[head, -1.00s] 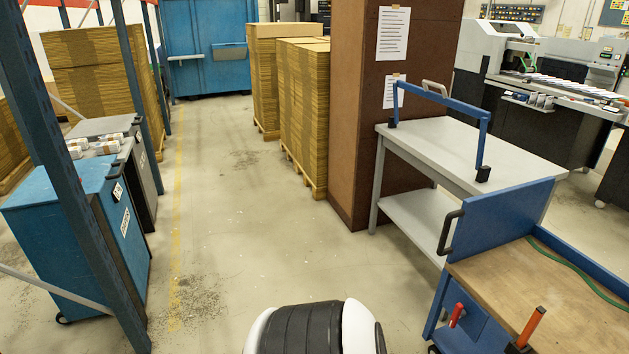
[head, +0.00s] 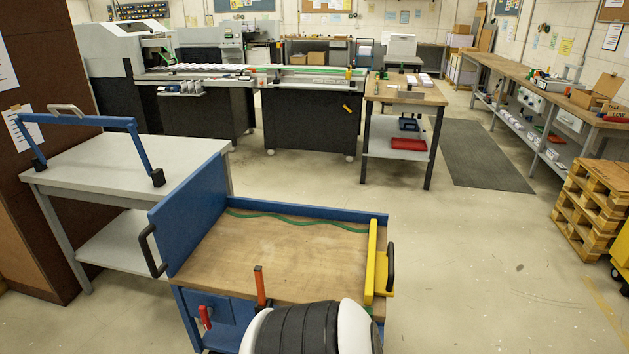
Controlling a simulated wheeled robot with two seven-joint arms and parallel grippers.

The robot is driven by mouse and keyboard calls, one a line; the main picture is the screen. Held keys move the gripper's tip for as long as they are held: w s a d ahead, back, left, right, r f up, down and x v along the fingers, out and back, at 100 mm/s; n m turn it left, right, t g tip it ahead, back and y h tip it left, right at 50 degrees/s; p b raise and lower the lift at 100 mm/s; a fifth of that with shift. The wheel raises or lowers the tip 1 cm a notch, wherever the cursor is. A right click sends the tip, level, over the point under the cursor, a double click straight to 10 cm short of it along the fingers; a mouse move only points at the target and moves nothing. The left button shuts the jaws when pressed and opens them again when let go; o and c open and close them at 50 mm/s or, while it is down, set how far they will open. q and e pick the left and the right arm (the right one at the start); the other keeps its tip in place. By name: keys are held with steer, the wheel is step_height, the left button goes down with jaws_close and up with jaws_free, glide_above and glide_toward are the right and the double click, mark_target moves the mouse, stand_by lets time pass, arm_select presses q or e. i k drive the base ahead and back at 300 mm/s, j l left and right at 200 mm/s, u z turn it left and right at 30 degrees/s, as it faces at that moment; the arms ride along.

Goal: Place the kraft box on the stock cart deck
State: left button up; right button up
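The stock cart appears to be the blue cart in front of me, with a wooden deck (head: 290,250) inside a blue frame. A green strap lies along the back of the deck, a yellow bar stands at its right edge, and no box is on its visible part. An open brown cardboard box (head: 597,92) sits on the long bench at the far right. Small brown boxes (head: 318,57) sit on a unit at the back. I cannot tell which is the kraft box. Neither gripper is in view.
A grey table (head: 120,160) with a blue frame stands left of the cart. A worktable (head: 405,95) and a long machine (head: 310,120) stand beyond it. Stacked pallets (head: 590,210) are at the right. Floor between the cart and pallets is clear.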

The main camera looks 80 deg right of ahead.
mark_target(305, 254)
steer(key=l+z, duration=0.15)
steer(key=z, duration=0.3)
steer(key=l+z, duration=0.2)
steer(key=z, duration=0.3)
steer(key=l+z, duration=0.2)
steer(key=z, duration=0.25)
steer(key=l+z, duration=0.15)
steer(key=z, duration=0.35)
